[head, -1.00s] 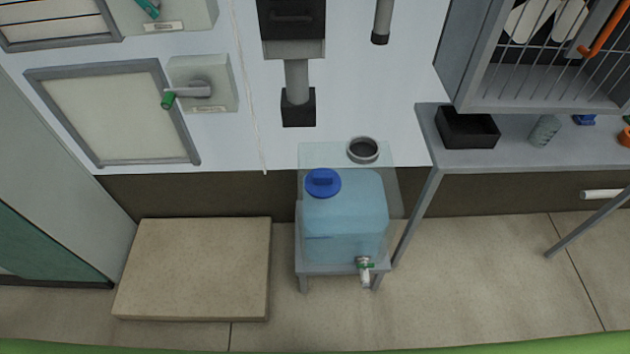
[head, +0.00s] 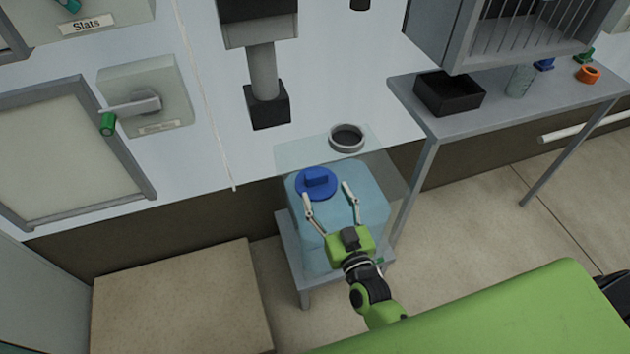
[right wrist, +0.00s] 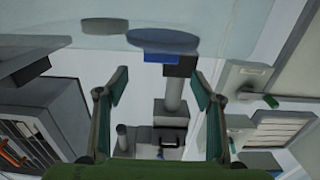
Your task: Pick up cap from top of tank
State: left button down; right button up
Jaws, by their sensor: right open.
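The blue cap (head: 317,182), round with a raised grip bar, sits on top of the light-blue tank (head: 372,212). My right gripper (head: 327,191) is over the tank with its two fingers spread, close to the cap's near side in the picture. Nothing is between the fingers. In the right wrist view, which looks upside down, the cap (right wrist: 163,42) shows at the top, apart from the open fingers (right wrist: 158,75). The gripper and arm hide part of the tank's front. My left gripper is not in view.
A clear plate with a grey ring (head: 347,138) is behind the tank. The tank stands on a small grey stand (head: 291,258). A grey table (head: 440,122) with a black bin (head: 449,92) is to the right. A beige slab (head: 180,300) lies at lower left.

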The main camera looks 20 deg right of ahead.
aim_at(318, 178)
jog(key=shift+w+a, duration=0.1)
jog(key=shift+w, duration=1.65)
jog(key=w, duration=0.4)
jog(key=shift+w+a+f, duration=0.15)
jog(key=shift+w+f, duration=0.15)
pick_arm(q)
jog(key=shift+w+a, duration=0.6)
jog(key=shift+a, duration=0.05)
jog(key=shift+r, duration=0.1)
pick_arm(e)
jog(key=c, duration=1.4)
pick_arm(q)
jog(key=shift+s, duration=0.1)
pick_arm(e)
jog(key=shift+o, duration=0.2)
jog(key=shift+r, duration=0.1)
